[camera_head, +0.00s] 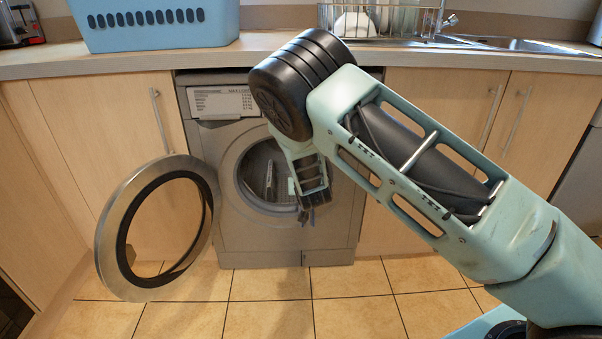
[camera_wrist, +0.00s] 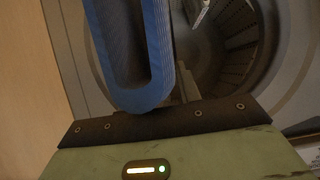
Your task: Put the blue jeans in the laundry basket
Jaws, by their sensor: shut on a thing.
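The blue jeans (camera_wrist: 159,60) show in the wrist view as a folded blue band with a dark inner area, running up from the front edge of my gripper (camera_wrist: 150,108). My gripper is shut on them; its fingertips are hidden. In the head view my gripper (camera_head: 307,208) points down in front of the washing machine's round opening, and I cannot make out the jeans there. The light blue laundry basket (camera_head: 155,38), with a row of slots, stands on the counter at the upper left, apart from my gripper.
The washing machine (camera_head: 285,245) stands under the counter (camera_head: 120,66). Its round door (camera_head: 112,235) hangs open to the left. The metal drum (camera_wrist: 238,40) shows in the wrist view. A dish rack (camera_head: 375,20) and sink (camera_head: 470,41) are at the back right. The tiled floor in front is clear.

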